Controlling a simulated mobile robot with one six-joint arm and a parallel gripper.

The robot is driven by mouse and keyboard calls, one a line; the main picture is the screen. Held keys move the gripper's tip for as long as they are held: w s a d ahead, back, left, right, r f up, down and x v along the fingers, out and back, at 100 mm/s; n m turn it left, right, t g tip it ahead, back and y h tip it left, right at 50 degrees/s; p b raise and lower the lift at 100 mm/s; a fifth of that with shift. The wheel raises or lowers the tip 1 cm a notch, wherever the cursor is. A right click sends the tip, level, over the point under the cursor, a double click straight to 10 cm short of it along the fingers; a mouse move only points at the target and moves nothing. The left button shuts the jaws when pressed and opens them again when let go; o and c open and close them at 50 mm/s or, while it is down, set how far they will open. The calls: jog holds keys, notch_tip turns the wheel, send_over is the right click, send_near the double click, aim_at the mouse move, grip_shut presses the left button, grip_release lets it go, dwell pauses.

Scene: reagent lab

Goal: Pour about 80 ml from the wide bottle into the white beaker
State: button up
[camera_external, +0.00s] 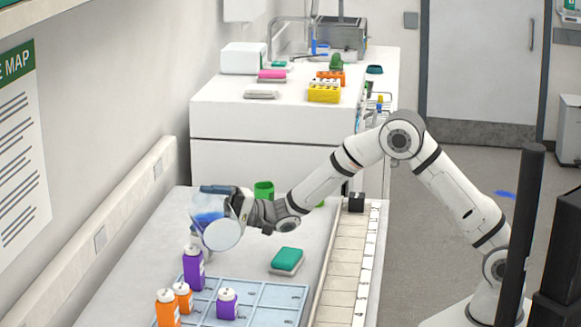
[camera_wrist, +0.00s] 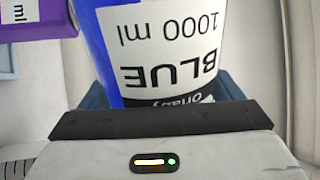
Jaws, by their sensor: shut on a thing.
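My gripper (camera_external: 222,192) is shut on the wide bottle (camera_external: 208,214), which is clear with blue liquid inside. The bottle is held above the bench at the left, tilted, with a pale round face (camera_external: 222,236) towards the camera. I cannot tell whether that face is its base or another thing. In the wrist view the bottle (camera_wrist: 165,50) fills the middle, its label reading "BLUE 1000 ml" upside down. Dark blue fingers (camera_wrist: 160,100) show on both sides of it. I cannot make out a white beaker in either view, nor any stream of liquid.
A green cup (camera_external: 263,190) stands behind my gripper. A green-topped sponge-like block (camera_external: 287,261) lies to its right. A numbered strip (camera_external: 345,262) runs along the bench edge.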

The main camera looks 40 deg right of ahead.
jog(key=shift+w+m+p, duration=0.1)
jog(key=shift+m+p, duration=0.3)
jog(key=shift+m, duration=0.4)
dwell(0.4)
jog(key=shift+s+f+m+t, duration=0.2)
jog(key=shift+f+m+t, duration=0.1)
jog(key=shift+f+m, duration=0.1)
jog(key=shift+s, duration=0.15)
dwell(0.3)
jog(key=shift+s+a, duration=0.1)
jog(key=shift+s, duration=0.6)
jog(key=shift+f, duration=0.1)
jog(key=shift+f+m, duration=0.25)
jog(key=shift+m, duration=0.25)
dwell(1.3)
